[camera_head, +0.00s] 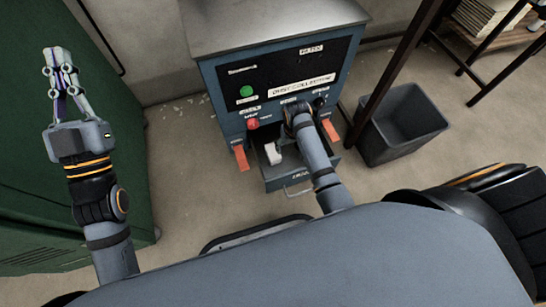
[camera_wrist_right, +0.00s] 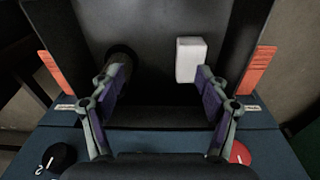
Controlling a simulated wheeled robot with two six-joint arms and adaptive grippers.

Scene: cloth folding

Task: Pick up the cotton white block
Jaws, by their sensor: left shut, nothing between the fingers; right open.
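The white block (camera_head: 273,153) lies in the pulled-out dark drawer (camera_head: 290,180) of the blue dust collector (camera_head: 285,75). In the right wrist view the block (camera_wrist_right: 190,60) is a pale rounded box beyond the tip of the right-hand finger, not centred between the fingers. My right gripper (camera_wrist_right: 159,85) is open and empty, its fingers pointing toward the drawer. Its fingertips are hidden in the head view. My left gripper (camera_head: 55,75) is shut and empty, raised at the far left, away from the drawer.
Orange tabs (camera_head: 241,158) flank the drawer. A green button (camera_head: 246,91) and a red knob (camera_head: 253,124) are on the panel. A grey bin (camera_head: 402,125) and dark table leg (camera_head: 395,75) stand to the right. A green cabinet (camera_head: 30,200) is at left.

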